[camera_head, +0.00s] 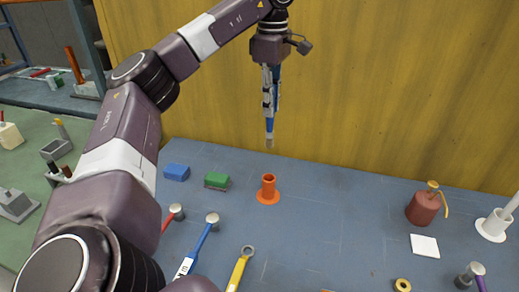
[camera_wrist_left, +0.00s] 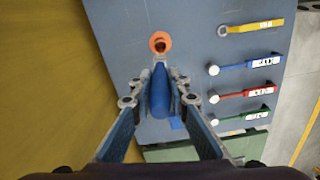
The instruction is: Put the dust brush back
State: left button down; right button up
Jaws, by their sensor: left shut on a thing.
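My left gripper (camera_head: 268,88) hangs pointing down over the bench near the yellow wall. It is shut on the dust brush (camera_head: 270,126), which has a blue handle and a pale lower tip. The brush is about upright in the head view, with its tip in the air. An orange round holder (camera_head: 268,188) with a wide base stands on the bench and appears below the brush. In the left wrist view the blue brush (camera_wrist_left: 159,95) lies between the fingers, and the holder's open top (camera_wrist_left: 160,44) shows just beyond its tip. My right gripper is not in view.
On the blue-grey bench (camera_head: 330,215) are a blue block (camera_head: 176,172), a green brush-like block (camera_head: 217,180), a yellow wrench (camera_head: 240,268) and a blue-handled hammer (camera_head: 203,240). A red oil can (camera_head: 422,208) and a white holder (camera_head: 494,224) stand at right. The yellow wall (camera_head: 380,90) closes the back.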

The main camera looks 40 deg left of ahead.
aim_at(271, 147)
pick_arm(q)
notch_tip(271, 147, down, 11)
jog(key=b, duration=0.4)
jog(key=shift+d+r, duration=0.15)
notch_tip(271, 147, down, 4)
jog(key=shift+r, duration=0.1)
notch_tip(271, 147, down, 5)
jog(key=shift+f, duration=0.1)
jog(key=shift+f, duration=0.15)
jog(key=c, duration=1.9)
grip_release()
jog(key=shift+o, duration=0.3)
